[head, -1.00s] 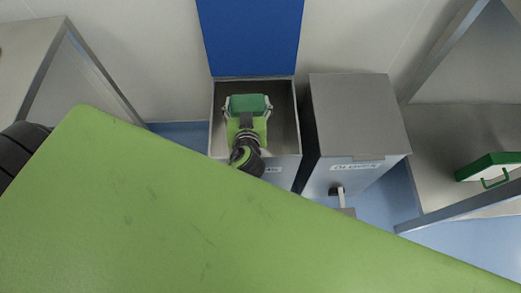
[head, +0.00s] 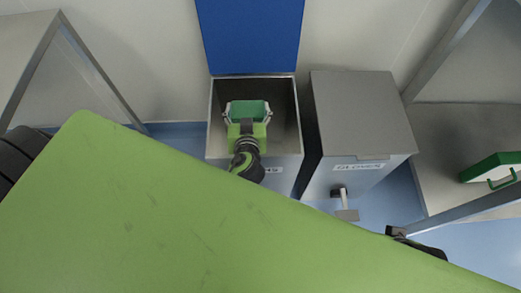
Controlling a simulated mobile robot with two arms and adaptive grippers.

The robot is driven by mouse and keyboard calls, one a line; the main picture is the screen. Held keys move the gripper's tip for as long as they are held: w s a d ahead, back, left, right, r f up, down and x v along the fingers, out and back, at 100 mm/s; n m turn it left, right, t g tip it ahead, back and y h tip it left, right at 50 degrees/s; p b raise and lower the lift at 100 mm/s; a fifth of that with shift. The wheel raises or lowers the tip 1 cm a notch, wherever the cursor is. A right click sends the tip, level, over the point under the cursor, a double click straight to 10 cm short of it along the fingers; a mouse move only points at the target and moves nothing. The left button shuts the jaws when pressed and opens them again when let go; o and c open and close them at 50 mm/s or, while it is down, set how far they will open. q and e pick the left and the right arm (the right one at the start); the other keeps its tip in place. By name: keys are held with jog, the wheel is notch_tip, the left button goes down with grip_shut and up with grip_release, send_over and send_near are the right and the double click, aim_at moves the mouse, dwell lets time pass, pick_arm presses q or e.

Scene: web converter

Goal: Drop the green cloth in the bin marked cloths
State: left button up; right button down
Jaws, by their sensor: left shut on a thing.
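My left gripper (head: 247,112) is over the open bin (head: 282,100), inside its rim as seen from above. It is shut on the green cloth (head: 248,106), which shows as a dark green block between the fingers. The bin's blue lid (head: 249,36) stands up at the back. The label on its front (head: 272,169) is partly hidden, with only its last letters showing. A dark part of my right arm shows at the lower right; its gripper is not in view.
A shut grey bin (head: 356,110) labelled GLOVES stands to the right, with a pedal (head: 346,213) at its foot. A metal bench (head: 455,130) at the right holds a green-and-white case (head: 490,169). Another metal table (head: 25,55) stands at the left.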

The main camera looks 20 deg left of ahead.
pick_arm(q)
jog(key=o, duration=1)
jog(key=shift+o, duration=0.2)
notch_tip(320, 180, up, 10)
dwell(0.4)
